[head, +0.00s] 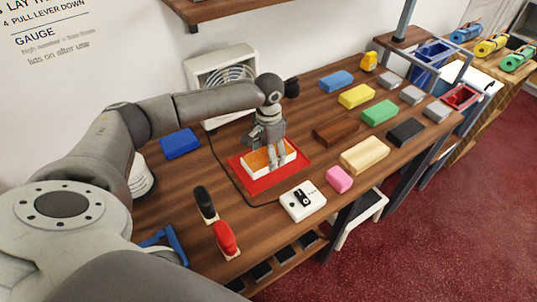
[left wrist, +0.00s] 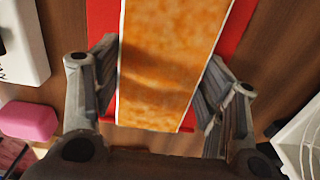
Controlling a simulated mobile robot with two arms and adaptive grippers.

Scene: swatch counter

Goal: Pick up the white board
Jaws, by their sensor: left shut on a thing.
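The white board (head: 283,168) has white sides and an orange, mottled top. It is over the red mat (head: 239,176) in the head view; I cannot tell whether it touches the mat. My left gripper (head: 274,162) points down and is shut on the board. In the left wrist view the board's orange face (left wrist: 165,65) runs between the two fingers (left wrist: 160,95), one at each long white edge. The fingers hide part of its top in the head view. My right gripper is not in view.
A white switch box (head: 303,202), a pink block (head: 339,179) and a cream block (head: 364,155) are close in front and right. A brown block (head: 336,131) is right of the mat. A white fan heater (head: 222,82) stands behind. Red and black handles (head: 226,238) stand near the front.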

